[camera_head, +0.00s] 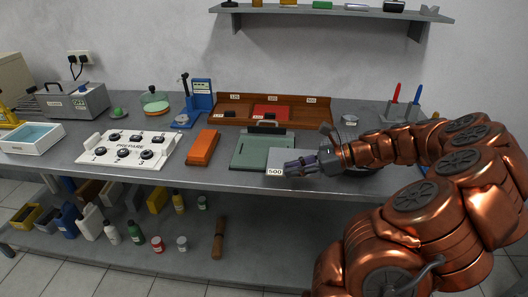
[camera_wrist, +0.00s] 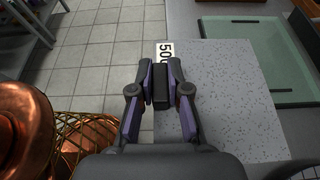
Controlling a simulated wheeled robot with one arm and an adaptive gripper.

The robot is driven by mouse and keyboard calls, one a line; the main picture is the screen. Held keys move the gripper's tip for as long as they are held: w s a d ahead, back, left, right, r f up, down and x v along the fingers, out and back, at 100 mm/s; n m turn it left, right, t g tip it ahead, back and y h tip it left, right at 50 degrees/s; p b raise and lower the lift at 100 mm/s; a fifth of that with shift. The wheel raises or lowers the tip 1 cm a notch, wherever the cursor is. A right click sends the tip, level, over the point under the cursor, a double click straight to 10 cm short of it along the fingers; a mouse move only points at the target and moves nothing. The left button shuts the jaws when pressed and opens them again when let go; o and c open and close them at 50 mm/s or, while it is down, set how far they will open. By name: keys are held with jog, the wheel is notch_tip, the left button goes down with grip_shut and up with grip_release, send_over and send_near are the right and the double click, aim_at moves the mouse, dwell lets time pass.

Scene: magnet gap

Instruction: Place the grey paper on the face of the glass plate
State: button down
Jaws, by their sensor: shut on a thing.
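The grey paper is a flat speckled sheet (camera_wrist: 235,105) with a white "500" label; in the head view (camera_head: 290,157) it lies at the bench's front edge. My gripper (camera_wrist: 161,86) is shut over the label end of the paper, with a small dark block between its fingertips. The fingers partly cover the label. My gripper also shows in the head view (camera_head: 302,163). The glass plate (camera_head: 262,152) is pale green, lies flat on the bench left of the paper, and also shows in the wrist view (camera_wrist: 255,62). I cannot tell whether the paper touches the bench.
An orange block (camera_head: 202,147) and a white knob panel (camera_head: 128,148) lie left of the plate. A brown wooden rack (camera_head: 238,112) stands behind it. A grey holder with red and blue handles (camera_head: 400,113) is at the back right. The floor shows beyond the bench's front edge.

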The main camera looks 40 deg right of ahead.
jog(key=p, duration=0.3)
send_over(262, 161)
jog(key=shift+w+d+f, duration=0.1)
jog(key=shift+f, duration=2.4)
jog(key=c, duration=1.1)
grip_release()
jog(key=shift+f, duration=0.1)
jog(key=shift+c, duration=0.2)
jog(key=b+v, duration=0.1)
jog(key=v, duration=1.1)
